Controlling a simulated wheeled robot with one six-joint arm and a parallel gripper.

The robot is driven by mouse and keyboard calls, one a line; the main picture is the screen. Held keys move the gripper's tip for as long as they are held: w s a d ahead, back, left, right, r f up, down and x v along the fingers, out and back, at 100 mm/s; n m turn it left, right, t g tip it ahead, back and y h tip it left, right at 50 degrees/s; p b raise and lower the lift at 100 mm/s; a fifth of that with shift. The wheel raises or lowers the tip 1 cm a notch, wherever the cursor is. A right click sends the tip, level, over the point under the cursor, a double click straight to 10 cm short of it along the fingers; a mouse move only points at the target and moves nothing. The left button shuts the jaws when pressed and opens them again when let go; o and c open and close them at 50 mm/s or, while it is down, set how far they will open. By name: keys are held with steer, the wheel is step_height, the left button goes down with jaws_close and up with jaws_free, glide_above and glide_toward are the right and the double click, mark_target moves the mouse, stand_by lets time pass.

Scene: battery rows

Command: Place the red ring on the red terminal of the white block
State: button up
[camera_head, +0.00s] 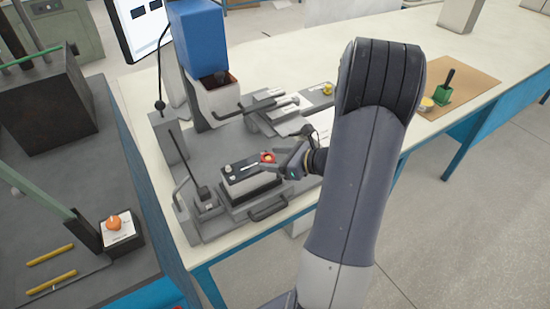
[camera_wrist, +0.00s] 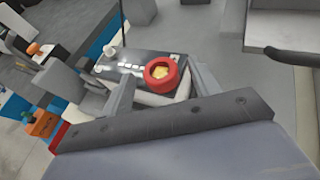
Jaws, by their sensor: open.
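The white block (camera_head: 252,185) with a black top sits in a grey fixture on the bench. It also shows in the wrist view (camera_wrist: 140,98). The red ring (camera_wrist: 153,84) rests at the near right corner of the block's top, with a yellowish piece showing inside it; it appears to sit around a terminal there. In the head view the ring (camera_head: 268,158) is beside my gripper (camera_head: 279,158). A pale post (camera_wrist: 109,54) stands at the block's other end. My gripper (camera_wrist: 162,76) is open, with its fingers apart on either side of the ring.
A blue and grey press column (camera_head: 200,40) stands behind the block. Levers and a handle (camera_head: 268,209) surround the fixture. A dark side table (camera_head: 60,180) is at left. A brown mat (camera_head: 465,92) with a green-based tool lies at the right.

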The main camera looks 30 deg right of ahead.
steer(key=b+v, duration=0.1)
steer(key=v, duration=1.1)
